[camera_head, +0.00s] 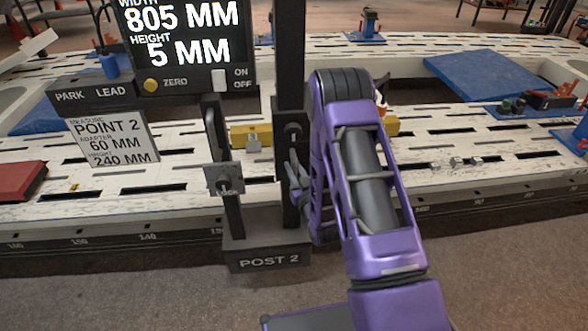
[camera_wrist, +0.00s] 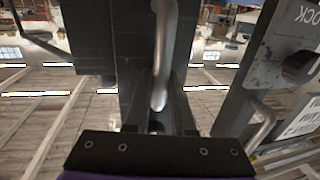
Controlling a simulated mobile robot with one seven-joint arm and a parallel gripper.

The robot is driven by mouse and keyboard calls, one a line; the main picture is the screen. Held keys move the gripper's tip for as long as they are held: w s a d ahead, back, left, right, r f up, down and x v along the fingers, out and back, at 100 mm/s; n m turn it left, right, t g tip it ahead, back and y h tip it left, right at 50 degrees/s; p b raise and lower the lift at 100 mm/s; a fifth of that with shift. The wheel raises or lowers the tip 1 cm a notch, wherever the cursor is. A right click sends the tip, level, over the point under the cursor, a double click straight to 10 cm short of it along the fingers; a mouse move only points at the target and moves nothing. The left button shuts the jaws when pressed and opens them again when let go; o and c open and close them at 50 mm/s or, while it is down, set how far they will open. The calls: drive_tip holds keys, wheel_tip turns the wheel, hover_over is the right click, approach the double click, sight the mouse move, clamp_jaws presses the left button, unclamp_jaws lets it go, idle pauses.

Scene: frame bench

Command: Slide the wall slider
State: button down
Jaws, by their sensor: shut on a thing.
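A dark upright post (camera_head: 290,60) rises from a base marked POST 2 (camera_head: 268,257) at the bench's front edge. My gripper (camera_head: 298,190) is at the right side of this post, low down, partly hidden by my purple arm. In the wrist view, a bent grey metal handle (camera_wrist: 163,45) runs down between the fingers of my gripper (camera_wrist: 158,118), which is shut on it. A dark slider body (camera_wrist: 90,40) stands behind the handle. A grey plate marked LOCK (camera_head: 223,180) sits on a shorter upright left of the post; it also shows in the wrist view (camera_wrist: 285,75).
A display (camera_head: 185,30) reads width 805 MM, height 5 MM. The pale slotted bench (camera_head: 480,185) carries small nuts and a yellow bar (camera_head: 252,134). Bare floor (camera_head: 120,285) lies in front.

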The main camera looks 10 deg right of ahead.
wheel_tip(320, 180, up, 17)
drive_tip(key=p, duration=0.4)
drive_tip(key=shift+f, duration=0.2)
drive_tip(key=c, duration=0.8)
unclamp_jaws()
drive_tip(key=shift+o, duration=0.2)
drive_tip(key=shift+f, duration=0.1)
